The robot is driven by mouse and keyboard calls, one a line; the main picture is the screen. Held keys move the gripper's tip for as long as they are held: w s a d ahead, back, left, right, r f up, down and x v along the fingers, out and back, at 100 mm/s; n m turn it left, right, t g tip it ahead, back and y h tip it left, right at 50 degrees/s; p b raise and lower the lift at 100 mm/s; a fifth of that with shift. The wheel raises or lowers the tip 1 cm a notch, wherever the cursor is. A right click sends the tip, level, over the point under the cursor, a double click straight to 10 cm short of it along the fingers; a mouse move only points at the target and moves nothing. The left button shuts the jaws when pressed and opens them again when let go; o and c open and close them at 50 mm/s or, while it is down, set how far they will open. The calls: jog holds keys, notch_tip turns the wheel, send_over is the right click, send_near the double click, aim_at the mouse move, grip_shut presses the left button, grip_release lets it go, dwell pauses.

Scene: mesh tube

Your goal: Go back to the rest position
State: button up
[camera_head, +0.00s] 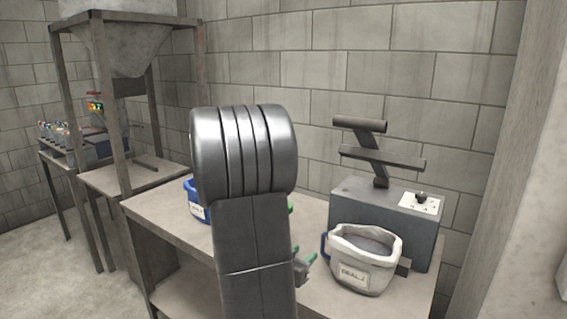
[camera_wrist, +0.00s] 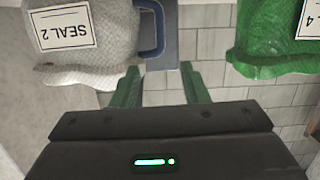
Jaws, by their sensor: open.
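My gripper (camera_wrist: 162,80) is open in the wrist view, its two green fingers apart with nothing between them. A pale sack labelled SEAL 2 (camera_wrist: 105,50) fills the upper left of that view, with a blue handle (camera_wrist: 151,28) at its side. In the head view my dark arm stands in the middle and hides most of my gripper; green-tipped parts show at its right side, near the pale sack (camera_head: 372,275). That sack stands open on the bench (camera_head: 315,292), and my gripper is not closed on it.
A grey sealing machine (camera_head: 362,205) stands behind the sack against the block wall. A blue container (camera_head: 195,200) is partly hidden left of my arm. A green sack (camera_wrist: 275,40) shows in the wrist view. A hopper frame (camera_head: 115,110) stands left; floor is clear at lower left.

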jog(key=f+v, duration=0.1)
jog(key=v, duration=0.2)
send_near(323, 233)
jog(key=w+d+f, duration=0.1)
jog(key=w, duration=0.1)
jog(key=w+d+f, duration=0.1)
jog(key=w, duration=0.1)
jog(key=w+d+f, duration=0.1)
jog(key=d, duration=0.1)
jog(key=shift+w+f, duration=0.4)
jog(key=shift+w+d+r, duration=0.3)
jog(key=shift+w+r, duration=0.1)
jog(key=shift+r, duration=0.1)
jog(key=shift+r+p, duration=0.55)
jog(key=shift+p, duration=0.15)
jog(key=f+v, duration=0.2)
jog(key=v, duration=0.7)
jog(key=f+v, duration=0.1)
jog(key=v, duration=0.8)
jog(key=shift+s+a+p, duration=0.45)
jog(key=shift+s, duration=0.15)
jog(key=shift+f, duration=0.1)
